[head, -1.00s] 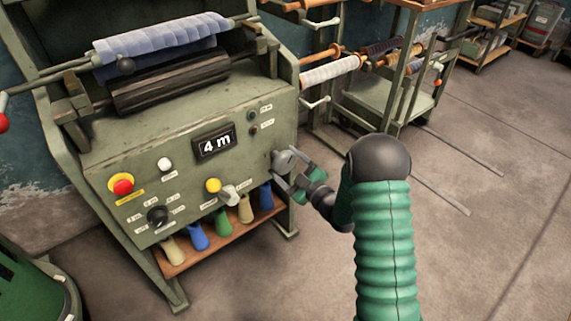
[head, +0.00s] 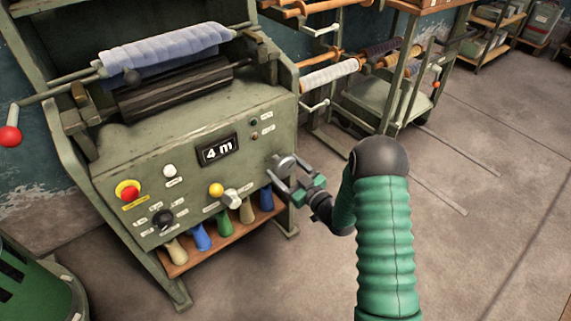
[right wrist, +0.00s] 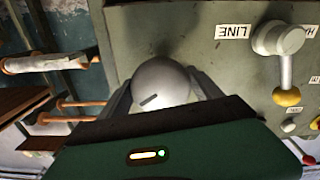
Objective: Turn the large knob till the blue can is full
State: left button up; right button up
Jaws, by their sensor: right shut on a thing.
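The large knob (head: 286,161) is a round grey knob at the right end of the green machine's front panel. My right gripper (head: 282,172) is shut on it, one finger on each side. In the right wrist view the knob (right wrist: 160,84) sits between the two fingers and shows a short dark mark on its face; the gripper body hides its lower part. I see no can that I can clearly tell as the blue can. A blue bottle-like thing (head: 200,237) stands on the shelf under the panel. The panel's display (head: 217,150) reads "4 m". My left gripper is out of view.
A red and yellow button (head: 128,191), a yellow-tipped lever (head: 228,197) and a black knob (head: 162,219) are on the panel. A blue cloth roll (head: 165,48) lies on top. A rack with rods (head: 330,75) stands behind right. The floor at right is clear.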

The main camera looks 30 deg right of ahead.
jog(key=m+p, duration=0.4)
jog(key=m, duration=0.1)
jog(key=shift+r+m, duration=0.1)
jog(key=shift+m, duration=0.3)
jog(key=m+p, duration=0.2)
jog(key=m, duration=0.2)
jog(key=shift+a+p, duration=0.1)
jog(key=shift+p, duration=0.3)
jog(key=m+p, duration=0.2)
jog(key=m, duration=0.2)
jog(key=shift+m, duration=0.4)
jog(key=shift+m+p, duration=0.85)
jog(key=shift+m, duration=1.05)
jog(key=shift+s, duration=0.1)
jog(key=o, duration=1.4)
